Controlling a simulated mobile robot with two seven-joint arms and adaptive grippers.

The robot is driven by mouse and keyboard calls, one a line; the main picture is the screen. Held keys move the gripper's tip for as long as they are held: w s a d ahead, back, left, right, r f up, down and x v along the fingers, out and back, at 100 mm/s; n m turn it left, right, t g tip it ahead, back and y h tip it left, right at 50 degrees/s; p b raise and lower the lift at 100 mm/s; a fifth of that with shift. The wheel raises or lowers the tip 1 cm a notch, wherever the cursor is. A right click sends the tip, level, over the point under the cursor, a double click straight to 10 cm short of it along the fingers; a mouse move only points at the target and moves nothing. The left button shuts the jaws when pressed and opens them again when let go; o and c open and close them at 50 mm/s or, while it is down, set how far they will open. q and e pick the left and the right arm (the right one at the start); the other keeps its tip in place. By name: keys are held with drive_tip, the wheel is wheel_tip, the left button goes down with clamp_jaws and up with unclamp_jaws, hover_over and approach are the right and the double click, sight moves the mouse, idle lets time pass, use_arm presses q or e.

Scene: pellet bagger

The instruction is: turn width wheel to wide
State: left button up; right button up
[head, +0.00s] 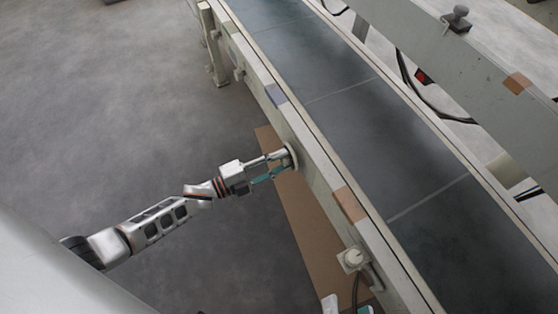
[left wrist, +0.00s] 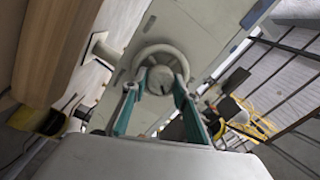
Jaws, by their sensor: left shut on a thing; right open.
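The width wheel (head: 292,156) is a small pale round wheel on the near side rail of the conveyor, seen nearly edge-on in the head view. In the left wrist view the wheel (left wrist: 163,55) faces me, with a pale rim and a darker hub. My left gripper (head: 281,163) reaches it from the left. Its teal-padded fingers (left wrist: 159,83) are shut on the wheel, one on each side of the hub; the exact contact is hard to see. My right gripper (head: 347,308) shows only partly at the bottom edge, its fingers apart and away from the wheel.
The conveyor belt (head: 345,95) runs diagonally behind the near rail (head: 318,165). A pale knob box (head: 353,259) with a cable sits lower on that rail. A brown board (head: 310,225) lies below it. The grey floor (head: 110,110) at left is clear.

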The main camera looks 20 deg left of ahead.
use_arm(q)
drive_tip(key=n, duration=0.3)
drive_tip(key=shift+w+a+r+n+p, duration=0.1)
drive_tip(key=shift+n+p, duration=0.2)
drive_tip(key=n, duration=0.3)
drive_tip(key=shift+n, duration=0.3)
drive_tip(key=n, duration=0.2)
drive_tip(key=shift+n+p, duration=0.4)
drive_tip(key=n, duration=0.4)
drive_tip(key=shift+n, duration=0.3)
drive_tip(key=n, duration=0.4)
drive_tip(key=shift+n+p, duration=0.3)
drive_tip(key=n, duration=1.4)
drive_tip(key=shift+a+f+b, duration=0.1)
drive_tip(key=shift+f+b, duration=0.2)
drive_tip(key=shift+b, duration=0.05)
drive_tip(key=n, duration=0.3)
drive_tip(key=shift+n, duration=0.4)
use_arm(e)
drive_tip(key=shift+w+d+n, duration=0.15)
drive_tip(key=shift+d+n, duration=0.25)
drive_tip(key=shift+n, duration=0.2)
use_arm(q)
drive_tip(key=shift+n, duration=0.3)
drive_tip(key=o, duration=1.1)
drive_tip(key=shift+r, duration=0.1)
